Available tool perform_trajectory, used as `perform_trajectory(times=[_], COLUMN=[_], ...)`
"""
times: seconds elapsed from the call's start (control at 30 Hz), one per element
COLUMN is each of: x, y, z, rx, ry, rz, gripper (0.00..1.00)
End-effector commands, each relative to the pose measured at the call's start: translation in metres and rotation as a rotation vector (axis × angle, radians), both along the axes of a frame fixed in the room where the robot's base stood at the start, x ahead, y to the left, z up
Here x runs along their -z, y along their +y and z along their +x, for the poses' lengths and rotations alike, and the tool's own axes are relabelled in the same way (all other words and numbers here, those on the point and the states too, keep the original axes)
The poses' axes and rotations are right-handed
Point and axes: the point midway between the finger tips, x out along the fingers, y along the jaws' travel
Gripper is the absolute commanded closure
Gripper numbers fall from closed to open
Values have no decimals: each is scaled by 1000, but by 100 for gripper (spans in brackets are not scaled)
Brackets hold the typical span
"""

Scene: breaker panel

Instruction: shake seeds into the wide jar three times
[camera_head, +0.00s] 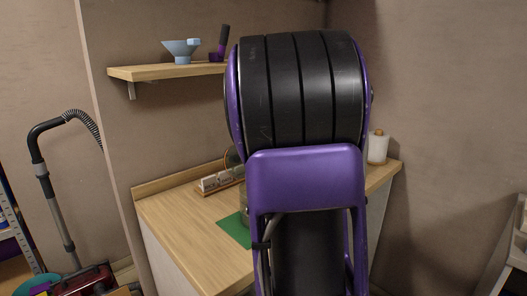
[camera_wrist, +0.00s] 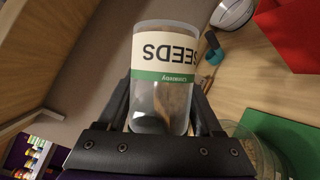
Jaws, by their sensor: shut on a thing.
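My gripper (camera_wrist: 160,112) is shut on a clear seed container (camera_wrist: 163,105) with a white and green label reading SEEDS, upside down in the wrist view. Brownish contents show inside the container. A wide glass jar (camera_wrist: 256,148) shows partly at the lower right of the wrist view, beside a green mat (camera_wrist: 290,135). The container is apart from the jar in that picture; their heights cannot be told. In the head view my arm hides the gripper, the container and most of the jar; the green mat (camera_head: 236,231) shows on the counter.
The wooden counter (camera_head: 185,225) carries a white-topped rack (camera_head: 218,181) and a paper roll (camera_head: 378,148). A red object (camera_wrist: 290,35) and a white round object (camera_wrist: 232,13) lie at the wrist view's upper right.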

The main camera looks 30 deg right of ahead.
Motion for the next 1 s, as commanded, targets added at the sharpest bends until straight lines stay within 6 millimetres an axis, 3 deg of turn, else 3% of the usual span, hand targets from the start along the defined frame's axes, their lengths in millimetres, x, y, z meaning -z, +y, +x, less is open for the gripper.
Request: perform_trajectory(times=[0.23,1.0], x=[-3,-3], y=[2,2], z=[0,0], rx=[0,-1], ry=[-5,-6], rz=[-75,-77], gripper=[93,93])
